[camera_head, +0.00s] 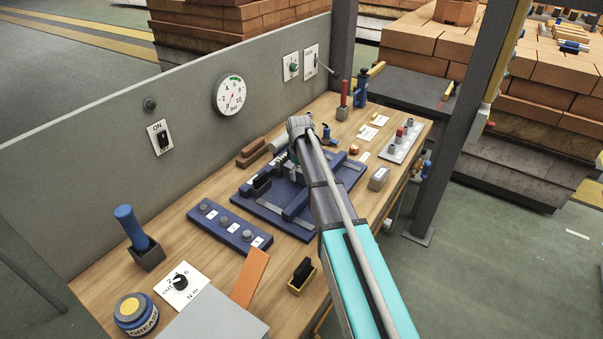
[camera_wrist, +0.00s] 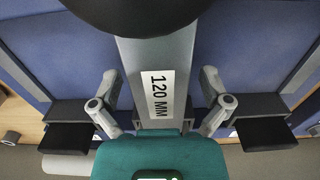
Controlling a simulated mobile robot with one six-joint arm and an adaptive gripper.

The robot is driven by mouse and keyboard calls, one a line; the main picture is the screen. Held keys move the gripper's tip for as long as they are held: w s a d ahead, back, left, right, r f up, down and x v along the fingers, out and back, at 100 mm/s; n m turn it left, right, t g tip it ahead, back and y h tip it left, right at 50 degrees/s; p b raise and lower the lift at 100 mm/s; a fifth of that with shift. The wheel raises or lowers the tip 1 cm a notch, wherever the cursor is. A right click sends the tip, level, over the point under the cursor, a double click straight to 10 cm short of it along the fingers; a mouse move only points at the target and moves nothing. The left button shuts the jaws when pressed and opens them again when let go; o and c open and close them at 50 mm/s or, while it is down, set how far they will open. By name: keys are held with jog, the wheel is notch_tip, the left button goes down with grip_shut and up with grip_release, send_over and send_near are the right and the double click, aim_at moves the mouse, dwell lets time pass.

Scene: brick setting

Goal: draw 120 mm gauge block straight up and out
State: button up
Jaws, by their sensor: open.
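The 120 mm gauge block (camera_wrist: 127,75) is a grey bar with a white "120 MM" label in the middle of the wrist view. It looks wider toward the top of the picture. My gripper (camera_wrist: 159,88) is open, with one grey finger on each side of the block. Gaps show between the fingers and the block, so I see no grip on it. The block stands out against blue fixture surfaces (camera_wrist: 237,50). In the head view, my arm hides the block and most of my gripper over the blue fixture (camera_head: 267,212). How deep the block sits is hidden.
Two black blocks on grey brackets flank the fingers, left (camera_wrist: 66,138) and right (camera_wrist: 265,133). The wooden bench (camera_head: 190,232) also holds a blue strip with knobs (camera_head: 228,225), a grease tin (camera_head: 135,313) and a small grey block (camera_head: 378,179). A grey panel (camera_head: 100,150) backs it.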

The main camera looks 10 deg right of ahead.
grip_shut()
dwell(0.7)
jog(key=shift+r+p, duration=3.5)
